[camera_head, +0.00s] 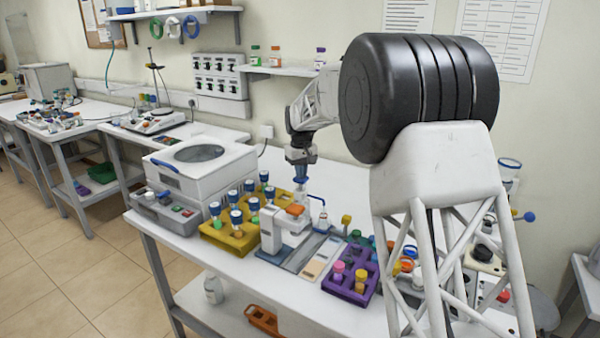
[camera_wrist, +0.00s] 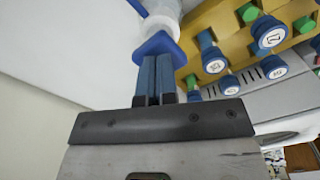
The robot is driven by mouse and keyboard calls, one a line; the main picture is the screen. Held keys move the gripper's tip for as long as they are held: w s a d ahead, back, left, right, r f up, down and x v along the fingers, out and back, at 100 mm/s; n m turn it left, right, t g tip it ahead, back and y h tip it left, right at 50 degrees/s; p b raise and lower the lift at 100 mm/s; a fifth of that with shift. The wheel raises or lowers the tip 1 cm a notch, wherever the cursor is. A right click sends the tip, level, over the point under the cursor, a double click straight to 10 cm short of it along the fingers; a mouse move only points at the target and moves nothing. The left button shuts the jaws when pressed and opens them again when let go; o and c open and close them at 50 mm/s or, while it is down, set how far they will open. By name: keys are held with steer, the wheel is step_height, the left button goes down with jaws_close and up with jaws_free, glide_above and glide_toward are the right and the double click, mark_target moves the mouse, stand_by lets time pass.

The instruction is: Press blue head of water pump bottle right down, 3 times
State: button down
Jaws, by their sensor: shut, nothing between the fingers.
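My gripper (camera_head: 300,168) is shut and empty, pointing down over the back part of the work table. In the wrist view, its two blue fingers (camera_wrist: 153,78) are together, with their tips at the blue head (camera_wrist: 158,46) of the pump bottle. The tips overlap the head in the picture; I cannot tell whether they press on it. The bottle's whitish, translucent neck (camera_wrist: 162,22) shows beyond the head. In the head view, the bottle is mostly hidden behind the equipment in front of it, and how far the head is down is unclear.
A yellow rack (camera_head: 232,240) with blue-capped vials stands left of the bottle; it also shows in the wrist view (camera_wrist: 232,50). A white instrument with an orange top (camera_head: 294,209) stands close in front. A purple rack (camera_head: 349,291) is at front right. A grey-white machine (camera_head: 205,165) is further left.

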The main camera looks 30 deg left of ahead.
steer(key=shift+f, duration=0.3)
steer(key=shift+r, duration=2.4)
steer(key=shift+f, duration=0.75)
